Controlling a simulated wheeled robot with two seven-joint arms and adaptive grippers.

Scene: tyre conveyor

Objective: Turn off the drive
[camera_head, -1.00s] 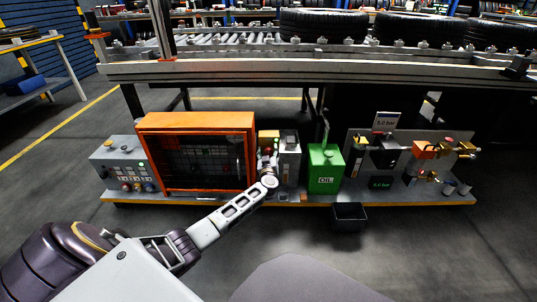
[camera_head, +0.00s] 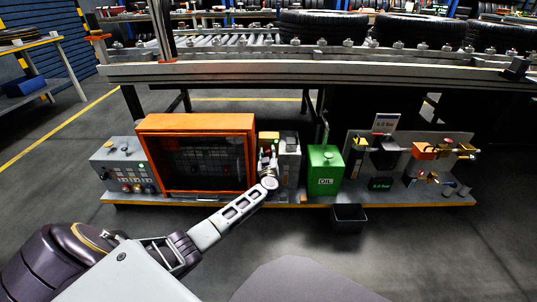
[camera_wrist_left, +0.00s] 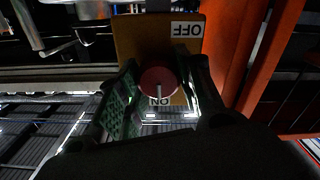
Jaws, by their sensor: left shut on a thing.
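The drive switch is a round red knob (camera_wrist_left: 158,80) on a yellow-orange plate (camera_wrist_left: 143,40), seen upside down in the left wrist view. An OFF label (camera_wrist_left: 187,30) and an ON label (camera_wrist_left: 159,101) lie on opposite sides of it. A pale line on the knob points toward ON. My left gripper (camera_wrist_left: 160,98) has its fingers on both sides of the knob and is shut on it. In the head view my left gripper (camera_head: 268,160) is at the small yellow box (camera_head: 268,136), right of the orange cabinet. My right gripper is not in view.
The orange cabinet (camera_head: 196,119) stands close left of the gripper. A grey unit (camera_head: 290,150) and green oil can (camera_head: 324,170) stand to its right. A black bin (camera_head: 348,219) is in front. The conveyor rail (camera_head: 300,70) runs above.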

